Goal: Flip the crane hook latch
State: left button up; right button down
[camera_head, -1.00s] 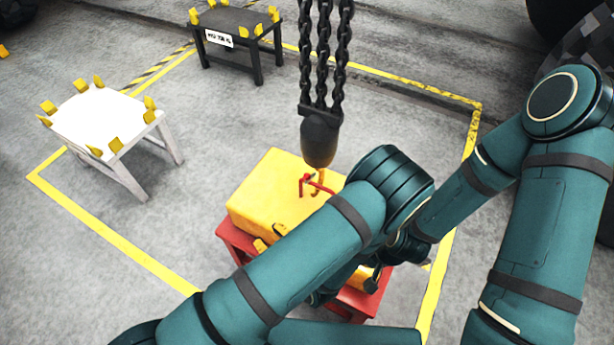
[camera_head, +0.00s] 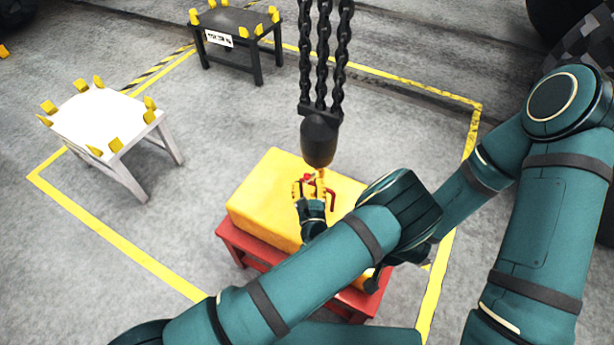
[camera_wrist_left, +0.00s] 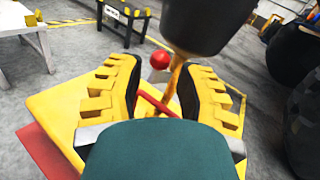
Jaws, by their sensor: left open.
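The crane hook hangs from a black block (camera_head: 318,140) on chains over the yellow casting (camera_head: 262,200). Its orange hook shank (camera_wrist_left: 174,78) shows between my left fingers in the wrist view. The red latch (camera_wrist_left: 156,104) is a thin bar at the hook, and a red ball (camera_wrist_left: 159,60) shows beside the shank. My left gripper (camera_head: 308,186) is open, its yellow, black-padded fingers on either side of the hook and latch; contact is not clear. The lower hook is partly hidden. My right gripper is largely hidden behind my left arm.
The yellow casting rests on a red stand (camera_head: 245,243). A white table (camera_head: 98,122) with yellow corner blocks stands at left, and a dark table (camera_head: 238,22) behind it. Yellow lines mark the floor. Open floor lies left of the red stand.

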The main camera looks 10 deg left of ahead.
aim_at(307, 180)
pick_arm(q)
jog(key=shift+x, duration=1.75)
grip_shut()
jog(key=shift+s+a+f+n+t+b, duration=0.1)
jog(key=shift+s+f+n+t+b, duration=0.2)
jog(key=shift+b, duration=0.55)
jog(key=shift+s+a+f+n+t+y+b, duration=0.1)
jog(key=shift+s+f+n+t+y+b, duration=0.1)
jog(key=shift+f+n+t+y+b, duration=0.8)
jog(key=shift+s+a+f+n+t+b, duration=0.15)
jog(key=shift+n+t+b, duration=0.4)
jog(key=shift+b, duration=1.05)
jog(key=shift+s+f+n+t+y+b, duration=0.2)
jog(key=shift+f+n+t+y+b, duration=0.4)
jog(key=shift+n+b, duration=0.55)
